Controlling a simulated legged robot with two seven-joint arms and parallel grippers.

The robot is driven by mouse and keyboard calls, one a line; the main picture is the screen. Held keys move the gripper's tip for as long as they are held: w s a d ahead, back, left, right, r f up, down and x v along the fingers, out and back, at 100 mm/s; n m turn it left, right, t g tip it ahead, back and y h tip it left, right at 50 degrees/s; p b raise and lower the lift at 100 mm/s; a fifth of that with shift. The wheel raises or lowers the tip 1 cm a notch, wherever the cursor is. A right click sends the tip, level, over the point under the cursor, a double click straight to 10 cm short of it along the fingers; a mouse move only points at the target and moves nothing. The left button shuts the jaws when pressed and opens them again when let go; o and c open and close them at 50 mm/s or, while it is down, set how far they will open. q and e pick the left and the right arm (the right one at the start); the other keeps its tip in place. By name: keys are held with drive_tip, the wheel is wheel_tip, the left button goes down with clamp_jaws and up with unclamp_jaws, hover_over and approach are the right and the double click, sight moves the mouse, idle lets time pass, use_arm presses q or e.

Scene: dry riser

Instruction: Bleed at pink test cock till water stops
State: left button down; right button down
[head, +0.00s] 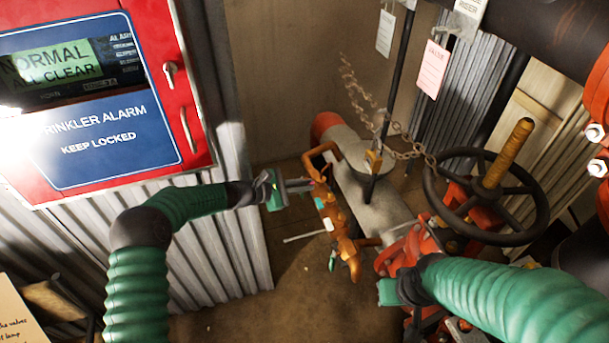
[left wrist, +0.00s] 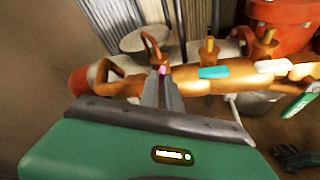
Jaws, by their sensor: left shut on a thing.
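The brass-orange valve assembly (head: 331,207) runs beside the grey pipe in the head view; it crosses the upper part of the left wrist view (left wrist: 195,82). A small pink piece (left wrist: 163,70), likely the pink test cock's handle, shows between my left fingertips. My left gripper (head: 303,185) reaches the assembly's upper end from the left. In the left wrist view its fingers (left wrist: 162,88) are shut on the pink piece, hiding part of it. No running water can be made out. My right gripper (head: 388,291) hangs right of the assembly's lower end; its fingers are unclear.
Teal (left wrist: 213,72) and white (left wrist: 272,66) handles sit further along the assembly. A black handwheel (head: 486,205) and a chain (head: 408,145) are at right. The red alarm cabinet (head: 196,100) stands at left. Bare floor (head: 285,300) lies below the assembly.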

use_arm(q)
drive_tip(key=shift+a+f+n+g+p, duration=0.1)
drive_tip(key=shift+f+n+g+p, duration=0.05)
drive_tip(key=shift+n+g+p, duration=0.6)
drive_tip(key=shift+n, duration=0.25)
drive_tip(key=c, duration=1.8)
unclamp_jaws()
drive_tip(key=shift+c, duration=0.2)
drive_tip(key=shift+w, duration=0.15)
